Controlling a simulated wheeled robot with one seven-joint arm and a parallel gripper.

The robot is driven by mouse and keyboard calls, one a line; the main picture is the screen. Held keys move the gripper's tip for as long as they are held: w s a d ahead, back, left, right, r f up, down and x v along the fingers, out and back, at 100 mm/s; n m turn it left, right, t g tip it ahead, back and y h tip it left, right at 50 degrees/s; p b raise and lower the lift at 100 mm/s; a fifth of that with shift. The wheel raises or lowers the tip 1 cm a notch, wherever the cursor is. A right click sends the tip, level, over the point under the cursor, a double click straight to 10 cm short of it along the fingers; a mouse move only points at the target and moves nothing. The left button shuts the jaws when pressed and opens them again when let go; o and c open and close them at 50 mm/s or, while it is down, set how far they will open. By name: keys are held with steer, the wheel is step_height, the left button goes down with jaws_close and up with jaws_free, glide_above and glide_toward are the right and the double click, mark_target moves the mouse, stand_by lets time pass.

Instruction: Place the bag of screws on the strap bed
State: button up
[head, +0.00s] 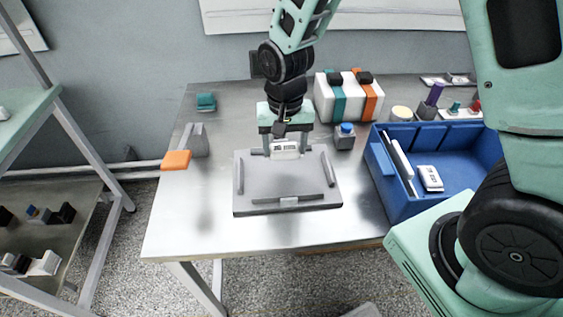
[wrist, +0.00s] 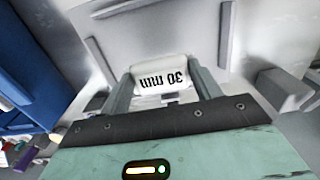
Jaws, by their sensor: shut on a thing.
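The bag of screws (head: 285,151) is a small white packet. In the wrist view the bag (wrist: 162,78) sits between the finger pads, with "30 mm" printed on it, upside down in that picture. My gripper (head: 287,147) is shut on it, pointing down over the far part of the strap bed. The strap bed (head: 265,179) is a grey plate with raised bars along its sides and near edge, lying on the metal table. I cannot tell whether the bag touches the plate. The fingers hide the bag's ends.
A blue bin (head: 400,207) at the right holds another white labelled packet (head: 430,178) and a long white piece. A white case with teal and orange bands (head: 350,98) stands behind. A grey block with a blue top (head: 345,137) is close right of the bed. An orange block (head: 176,160) lies left.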

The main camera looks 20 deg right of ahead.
mark_target(284, 175)
steer(key=shift+f, duration=3.4)
steer(key=shift+f, duration=0.2)
steer(key=o, duration=1)
steer(key=shift+r, duration=0.2)
step_height(284, 175, up, 12)
steer(key=shift+f, duration=0.2)
steer(key=s+a+r+n, duration=0.2)
steer(key=s+n, duration=0.1)
steer(key=s, duration=0.4)
steer(key=s+a+r+n, duration=0.2)
steer(key=s+n, duration=0.2)
steer(key=s, duration=0.2)
steer(key=s+a+r+n, duration=0.2)
steer(key=s+r+n, duration=0.1)
steer(key=s, duration=0.4)
steer(key=shift+s+a+n+y, duration=0.2)
steer(key=shift+s+n+y, duration=0.15)
steer(key=shift+n, duration=0.35)
